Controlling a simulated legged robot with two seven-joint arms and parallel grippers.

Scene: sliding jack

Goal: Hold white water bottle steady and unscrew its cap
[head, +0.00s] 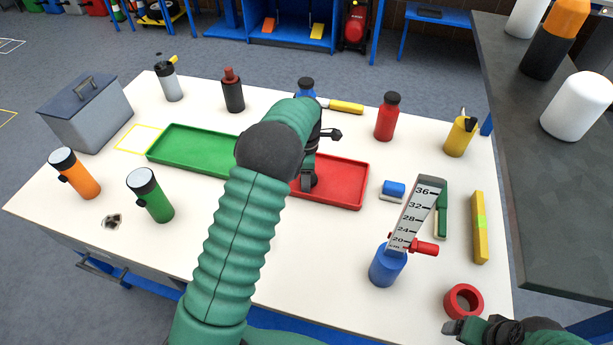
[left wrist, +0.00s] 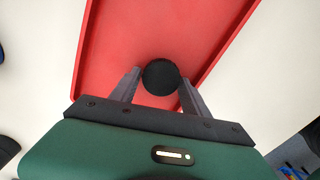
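A pale grey-white bottle with a darker grey top (head: 170,82) stands upright at the back left of the table in the head view. It is the palest bottle on the table. My left gripper (head: 309,180) points down over the red tray, far to the right of that bottle. In the left wrist view a round black disc, like a cap (left wrist: 160,77), sits between my left fingertips. I cannot tell whether they grip it or only surround it. No white bottle body shows there. My right gripper (head: 470,331) is at the bottom right corner, near the table edge; its finger gap is unclear.
The red tray (head: 347,181) and green tray (head: 193,150) lie mid-table. Several other bottles, including a red one (head: 386,118), stand around. A blue jack with a scale (head: 387,266) and red ring (head: 463,302) are at front right. A dark counter (head: 535,190) borders the right.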

